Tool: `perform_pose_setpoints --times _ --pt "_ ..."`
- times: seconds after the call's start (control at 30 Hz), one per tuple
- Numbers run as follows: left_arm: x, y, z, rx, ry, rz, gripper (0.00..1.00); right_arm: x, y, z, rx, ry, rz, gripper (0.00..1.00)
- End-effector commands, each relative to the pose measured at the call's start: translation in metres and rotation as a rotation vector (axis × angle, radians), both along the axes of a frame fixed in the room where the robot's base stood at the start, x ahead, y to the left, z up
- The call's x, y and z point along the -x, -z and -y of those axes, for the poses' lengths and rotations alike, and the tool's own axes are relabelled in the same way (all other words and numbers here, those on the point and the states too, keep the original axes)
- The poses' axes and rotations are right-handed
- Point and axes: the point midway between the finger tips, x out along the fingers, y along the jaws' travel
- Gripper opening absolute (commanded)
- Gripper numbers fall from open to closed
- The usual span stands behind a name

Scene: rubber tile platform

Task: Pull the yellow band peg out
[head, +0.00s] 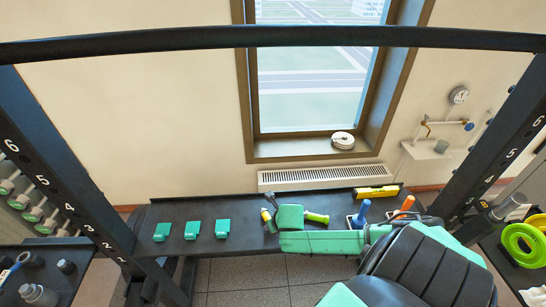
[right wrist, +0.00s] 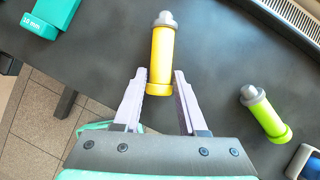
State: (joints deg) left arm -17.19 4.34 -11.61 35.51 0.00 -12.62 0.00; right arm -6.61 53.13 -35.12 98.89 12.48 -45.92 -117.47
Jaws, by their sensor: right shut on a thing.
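The yellow peg (right wrist: 161,58) has a grey tip and a wider yellow collar at its near end. My right gripper (right wrist: 160,85) has one pale finger on each side of its lower part and is shut on it. In the head view the yellow peg (head: 267,215) shows just left of the green body of my right gripper (head: 276,217), over the dark platform. I cannot tell whether its end touches the platform. My left gripper is not in view.
On the dark platform (head: 200,208), a lime green peg (head: 317,217) lies right of the gripper, then blue (head: 361,214) and orange (head: 404,206) pegs. Several teal blocks (head: 192,230) lie left. A yellow level (head: 376,192) lies at the back. Black uprights (head: 75,180) flank the platform.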

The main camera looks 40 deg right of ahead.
Motion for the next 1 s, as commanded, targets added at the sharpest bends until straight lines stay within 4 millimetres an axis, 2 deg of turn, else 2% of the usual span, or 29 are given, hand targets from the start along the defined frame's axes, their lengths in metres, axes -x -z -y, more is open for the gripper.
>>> perform_pose_setpoints --times 0.27,0.3,0.37,0.67,0.77,0.87,1.0 --pt "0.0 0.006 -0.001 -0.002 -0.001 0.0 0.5 -0.001 0.008 0.0 0.0 0.0 0.002 0.0" --pt "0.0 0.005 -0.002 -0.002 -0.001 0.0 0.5 -0.001 0.006 0.0 0.0 0.0 0.002 0.56" --pt "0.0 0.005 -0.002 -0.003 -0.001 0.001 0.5 0.0 0.006 0.0 0.0 0.0 0.001 0.76" --pt "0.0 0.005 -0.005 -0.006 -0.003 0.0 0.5 0.001 0.007 0.0 0.001 0.0 -0.001 0.76" --pt "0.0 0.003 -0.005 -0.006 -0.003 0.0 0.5 0.003 0.001 0.001 0.002 0.0 -0.001 0.76" --pt "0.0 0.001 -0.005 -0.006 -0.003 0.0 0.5 0.009 -0.012 -0.001 0.003 -0.002 -0.001 0.76" --pt "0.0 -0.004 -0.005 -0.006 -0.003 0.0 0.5 0.027 -0.045 -0.005 0.006 -0.006 -0.003 0.76"
